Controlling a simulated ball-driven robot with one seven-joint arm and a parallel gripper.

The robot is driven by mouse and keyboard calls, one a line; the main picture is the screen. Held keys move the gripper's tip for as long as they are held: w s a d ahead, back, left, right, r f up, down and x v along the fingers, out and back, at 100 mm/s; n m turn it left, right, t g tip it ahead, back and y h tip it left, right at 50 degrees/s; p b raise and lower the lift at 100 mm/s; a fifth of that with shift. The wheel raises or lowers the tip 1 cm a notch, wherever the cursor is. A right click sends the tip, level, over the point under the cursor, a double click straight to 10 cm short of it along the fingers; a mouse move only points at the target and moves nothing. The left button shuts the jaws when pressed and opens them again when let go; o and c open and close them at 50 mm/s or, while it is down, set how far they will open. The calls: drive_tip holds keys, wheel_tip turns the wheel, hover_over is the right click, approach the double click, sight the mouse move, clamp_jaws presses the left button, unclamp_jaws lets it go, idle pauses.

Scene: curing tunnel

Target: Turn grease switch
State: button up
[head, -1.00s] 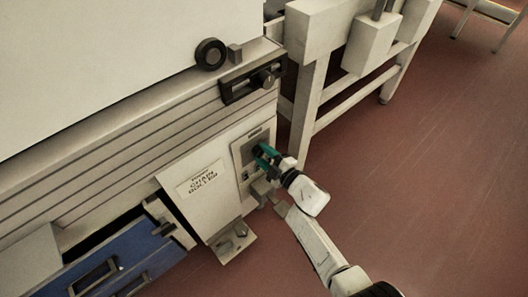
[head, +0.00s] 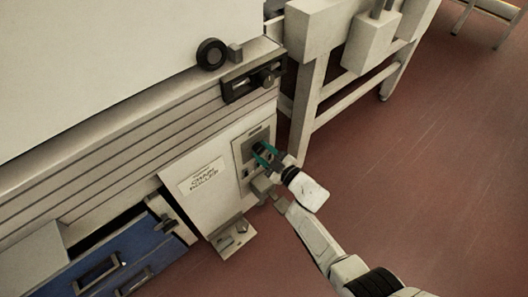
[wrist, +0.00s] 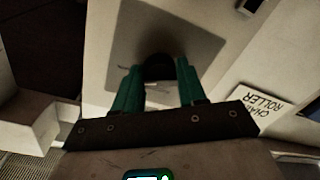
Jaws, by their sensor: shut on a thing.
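The grease switch is a black knob (wrist: 158,68) on a grey plate (wrist: 198,48), in the upper middle of the wrist view. In the head view the same plate (head: 255,134) sits on the pale machine's right end, beside a label reading "chain roller" (head: 202,177). My gripper (wrist: 157,82) has its green fingers shut on the knob, one on each side. In the head view my gripper (head: 264,153) reaches the plate from the lower right. The fingers partly hide the knob, and its pointer mark cannot be read.
A blue drawer (head: 120,262) stands at the lower left. A pale bracket (head: 234,240) juts out below the labelled panel. A dark latch (head: 252,82) is above the plate. A pale-legged frame (head: 308,100) stands to the right.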

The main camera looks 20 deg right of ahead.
drive_tip(key=shift+w+d+r, duration=0.1)
drive_tip(key=shift+w, duration=0.05)
drive_tip(key=o, duration=1)
drive_tip(key=p+v, duration=0.3)
drive_tip(key=v, duration=0.8)
